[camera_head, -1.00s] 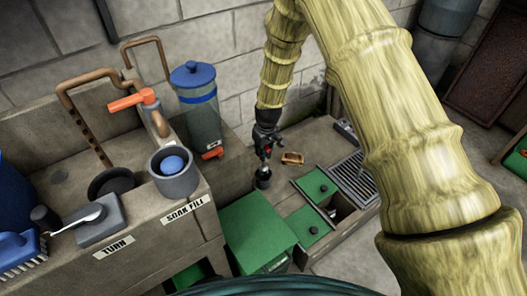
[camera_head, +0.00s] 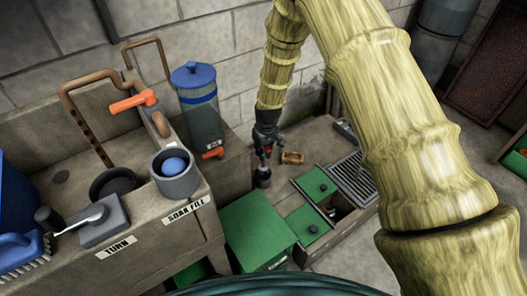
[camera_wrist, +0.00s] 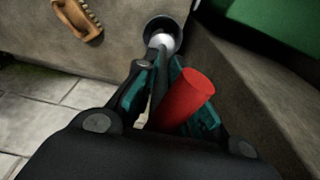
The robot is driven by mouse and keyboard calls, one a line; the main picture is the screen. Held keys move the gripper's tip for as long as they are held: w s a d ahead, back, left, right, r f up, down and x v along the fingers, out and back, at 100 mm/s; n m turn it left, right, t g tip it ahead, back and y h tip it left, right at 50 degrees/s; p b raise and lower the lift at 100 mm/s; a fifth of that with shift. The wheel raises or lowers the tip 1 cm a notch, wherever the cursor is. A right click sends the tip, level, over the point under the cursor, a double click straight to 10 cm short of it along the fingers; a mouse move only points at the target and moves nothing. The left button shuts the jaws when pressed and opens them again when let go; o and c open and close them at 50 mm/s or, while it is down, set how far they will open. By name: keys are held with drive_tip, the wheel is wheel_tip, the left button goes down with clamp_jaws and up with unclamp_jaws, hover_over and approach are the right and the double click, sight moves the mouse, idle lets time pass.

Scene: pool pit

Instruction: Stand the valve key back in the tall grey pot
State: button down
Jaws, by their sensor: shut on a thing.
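My gripper (camera_head: 265,152) is at the centre of the head view, pointing down, with its jaws shut on the valve key. The key's red grip (camera_wrist: 188,98) shows between the teal fingers in the wrist view, tilted against the picture. Its grey shaft (camera_wrist: 158,75) runs from the fingers towards a round dark grey pot (camera_wrist: 177,38). A pale end of the key shows at the pot's mouth. I cannot tell whether it is inside or just above. The pot (camera_head: 263,179) is directly below my gripper in the head view, mostly small and dark there.
A wooden-backed brush (camera_head: 292,158) lies beside the pot. Green lids (camera_head: 315,184) and a grate (camera_head: 352,180) are to the right. A green box (camera_head: 258,228) stands in front. A clear blue-lidded container (camera_head: 201,115) and a stone sink ledge are left.

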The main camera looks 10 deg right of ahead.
sight(263, 166)
drive_tip(key=shift+f+b, duration=0.95)
drive_tip(key=shift+f, duration=3.3)
idle(1.8)
drive_tip(key=c, duration=1.4)
unclamp_jaws()
drive_tip(key=shift+r+p, duration=3.05)
drive_tip(key=shift+r, duration=0.95)
